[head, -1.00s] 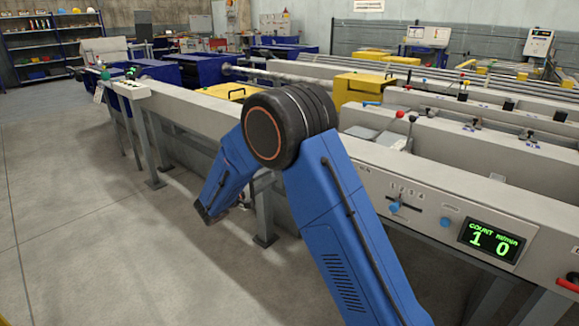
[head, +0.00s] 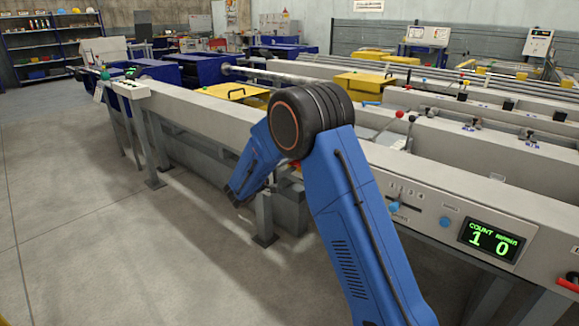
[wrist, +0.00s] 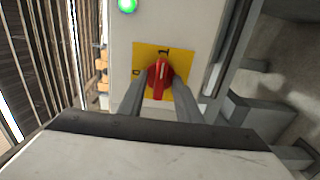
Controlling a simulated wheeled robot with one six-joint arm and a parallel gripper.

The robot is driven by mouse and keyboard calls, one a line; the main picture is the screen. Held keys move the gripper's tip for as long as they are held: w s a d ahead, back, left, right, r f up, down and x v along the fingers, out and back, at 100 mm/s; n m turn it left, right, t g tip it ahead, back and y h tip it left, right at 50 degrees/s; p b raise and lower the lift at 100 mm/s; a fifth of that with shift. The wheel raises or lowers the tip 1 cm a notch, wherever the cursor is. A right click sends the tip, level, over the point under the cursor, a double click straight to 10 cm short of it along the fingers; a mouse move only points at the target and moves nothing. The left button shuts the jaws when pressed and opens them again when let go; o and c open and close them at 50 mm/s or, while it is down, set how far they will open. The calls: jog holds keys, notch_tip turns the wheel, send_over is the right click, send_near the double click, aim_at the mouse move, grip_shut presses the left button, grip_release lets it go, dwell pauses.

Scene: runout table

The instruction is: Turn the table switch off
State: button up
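The table switch (wrist: 158,76) is a red rotary knob on a yellow plate (wrist: 181,59) in the wrist view. Its white mark points up toward the "1"; a "0" shows at the plate's left. My gripper (wrist: 160,88) is open, with one grey finger on each side of the knob. Small gaps seem to show between knob and fingers; contact is not clear. In the head view my blue arm reaches down to the table's front side, and the gripper and switch are hidden there.
A green lamp (wrist: 127,5) glows above the switch plate. The long grey runout table (head: 198,115) crosses the head view. Open floor (head: 80,220) lies at the left.

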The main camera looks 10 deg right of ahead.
grip_shut()
jog(key=shift+n, duration=0.3)
jog(key=n, duration=0.3)
jog(key=shift+n, duration=0.4)
jog(key=n, duration=0.4)
jog(key=shift+n, duration=0.3)
jog(key=n, duration=0.4)
jog(key=shift+f, duration=0.1)
jog(key=shift+n, duration=2.5)
